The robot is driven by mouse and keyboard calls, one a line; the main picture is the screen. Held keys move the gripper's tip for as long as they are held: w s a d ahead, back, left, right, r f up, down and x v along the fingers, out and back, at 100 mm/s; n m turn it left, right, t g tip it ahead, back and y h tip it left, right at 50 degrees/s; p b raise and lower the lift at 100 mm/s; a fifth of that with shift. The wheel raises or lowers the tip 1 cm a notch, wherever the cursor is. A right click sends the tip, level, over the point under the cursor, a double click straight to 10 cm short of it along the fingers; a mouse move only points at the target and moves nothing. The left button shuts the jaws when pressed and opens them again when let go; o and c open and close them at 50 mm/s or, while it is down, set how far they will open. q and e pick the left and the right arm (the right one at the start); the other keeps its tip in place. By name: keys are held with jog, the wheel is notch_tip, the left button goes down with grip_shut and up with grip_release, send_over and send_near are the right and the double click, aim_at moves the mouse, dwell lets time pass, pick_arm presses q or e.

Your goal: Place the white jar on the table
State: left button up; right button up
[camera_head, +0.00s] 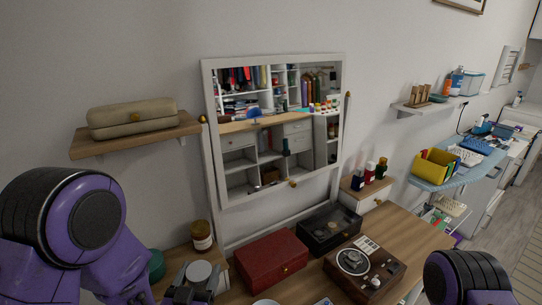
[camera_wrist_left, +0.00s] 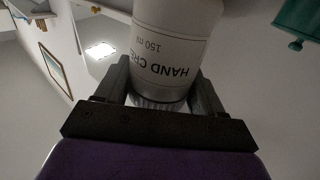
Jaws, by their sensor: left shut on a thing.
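The white jar (camera_wrist_left: 172,40) shows large in the left wrist view, with "HAND CRE" and "150 ml" on its label, upside down in that picture. My left gripper (camera_head: 191,289) is shut on it, one finger on each side. In the head view the jar's pale round top (camera_head: 199,271) shows between the fingers, at the lower left. The wooden table (camera_head: 412,233) fills the lower middle and right. I cannot tell the gap between the jar and the surface below it. My right arm shows at the lower right, but its gripper is out of view.
A red box (camera_head: 271,260), a black glass-topped case (camera_head: 329,228) and a record player (camera_head: 362,268) occupy the table. An amber jar (camera_head: 201,235) stands behind my left gripper. A framed mirror (camera_head: 277,130) leans at the back. Bare wood shows at the table's right.

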aim_at(204, 289)
pick_arm(q)
notch_tip(204, 289, down, 6)
jog(key=shift+w+r+b, duration=0.1)
jog(key=shift+r+b, duration=0.05)
jog(key=shift+b, duration=1.05)
jog(key=shift+d+f, duration=0.1)
jog(key=shift+f, duration=0.2)
jog(key=shift+s, duration=0.25)
pick_arm(e)
notch_tip(204, 289, down, 5)
jog(key=shift+r, duration=0.15)
pick_arm(q)
jog(key=shift+r, duration=0.15)
